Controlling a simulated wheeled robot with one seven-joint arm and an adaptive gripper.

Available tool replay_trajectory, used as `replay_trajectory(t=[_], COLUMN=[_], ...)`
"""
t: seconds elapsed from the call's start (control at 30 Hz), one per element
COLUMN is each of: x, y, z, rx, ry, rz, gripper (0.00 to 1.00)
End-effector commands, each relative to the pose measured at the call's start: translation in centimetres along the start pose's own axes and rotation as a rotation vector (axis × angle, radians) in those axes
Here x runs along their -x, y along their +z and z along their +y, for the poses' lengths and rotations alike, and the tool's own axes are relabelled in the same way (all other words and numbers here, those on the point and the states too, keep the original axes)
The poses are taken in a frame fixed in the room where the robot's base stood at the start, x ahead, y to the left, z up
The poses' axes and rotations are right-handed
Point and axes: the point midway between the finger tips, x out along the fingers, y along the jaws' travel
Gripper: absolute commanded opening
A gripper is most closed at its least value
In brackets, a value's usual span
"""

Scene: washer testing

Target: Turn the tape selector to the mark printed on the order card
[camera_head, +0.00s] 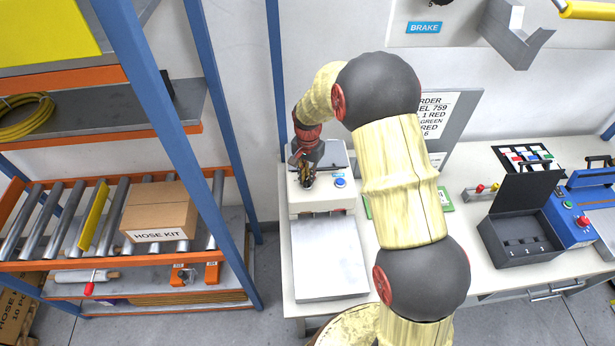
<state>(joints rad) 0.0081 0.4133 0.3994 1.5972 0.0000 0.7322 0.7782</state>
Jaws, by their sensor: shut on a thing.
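My gripper (307,180) points down onto the top of a white machine (322,203) at the left end of the bench. It is shut on what appears to be the tape selector, which is mostly hidden by the fingers, so its setting cannot be read. A blue button (340,182) sits just right of the fingers. The order card (437,112) stands upright at the back of the bench.
A flat metal plate (330,258) lies in front of the machine. An open black case (522,238) and a blue device (580,215) stand to the right. A blue rack post (225,150) rises left of the bench. My arm crosses the bench's middle.

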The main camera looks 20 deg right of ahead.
Motion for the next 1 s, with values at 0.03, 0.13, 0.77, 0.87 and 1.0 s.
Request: replay_trajectory(t=[0.03, 0.13, 0.77, 0.87, 1.0], x=[0.03, 0.03, 0.08, 0.08, 0.08], y=[-0.01, -0.01, -0.03, -0.03, -0.03], z=[0.00, 0.03, 0.05, 0.05, 0.05], rx=[-0.031, -0.090, -0.212, -0.212, -0.212], ry=[-0.001, -0.001, -0.002, -0.002, -0.002], rz=[0.000, 0.000, 0.001, 0.001, 0.001], gripper=[0.00, 0.00, 0.00, 0.00, 0.13])
